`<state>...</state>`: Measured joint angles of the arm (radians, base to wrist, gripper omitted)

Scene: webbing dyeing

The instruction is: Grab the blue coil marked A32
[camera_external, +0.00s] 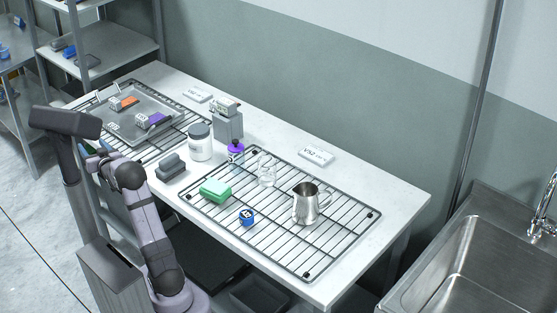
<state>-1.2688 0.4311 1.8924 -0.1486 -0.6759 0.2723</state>
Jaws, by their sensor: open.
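A small blue coil (246,218) with a white label lies on the near side of the wire rack (306,275), in front of a green block. The label is too small to read. My gripper (96,160) is at the end of my folded arm, left of the table's near edge and well away from the blue coil. It is open; its fingers are small and hard to make out, and nothing shows held in it.
A green block (215,190), a clear glass (267,170) and a steel pitcher (306,204) stand on the rack around the coil. A purple-topped item (236,150), white jar (200,142) and dark block (171,167) are to the left. A tray (165,101) holds orange and purple pieces.

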